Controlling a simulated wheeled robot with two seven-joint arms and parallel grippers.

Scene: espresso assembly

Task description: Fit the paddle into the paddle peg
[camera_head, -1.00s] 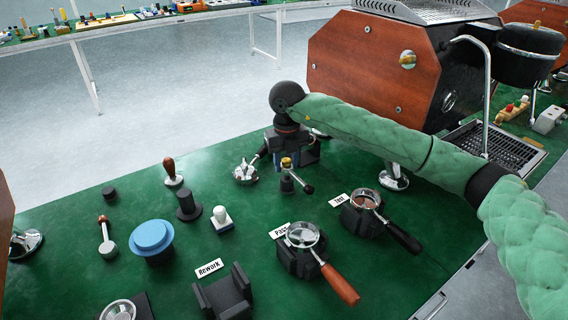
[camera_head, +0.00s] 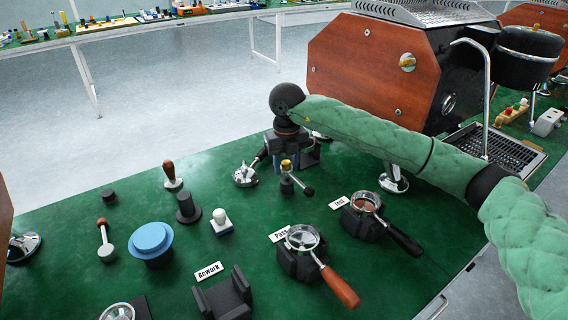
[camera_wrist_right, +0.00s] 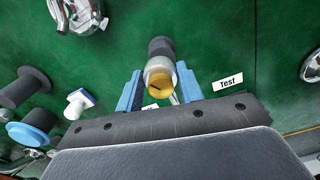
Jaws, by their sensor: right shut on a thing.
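My right gripper (camera_head: 280,167) points down at the back middle of the green table. In the right wrist view its blue fingers (camera_wrist_right: 158,92) stand on either side of a part with a silver collar and a brass end, which I take to be the paddle (camera_wrist_right: 158,76); the fingers are shut on it. In the head view its brass top (camera_head: 286,164) shows in front of the gripper, with a dark lever pointing to the lower right. My left gripper is out of view.
A chrome part (camera_head: 245,175) lies left of the gripper. Two portafilters sit in dark holders marked Pass (camera_head: 300,262) and Test (camera_head: 360,222). A blue round lid (camera_head: 151,238) and several small tools stand at left. The wood-sided espresso machine (camera_head: 370,75) is behind.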

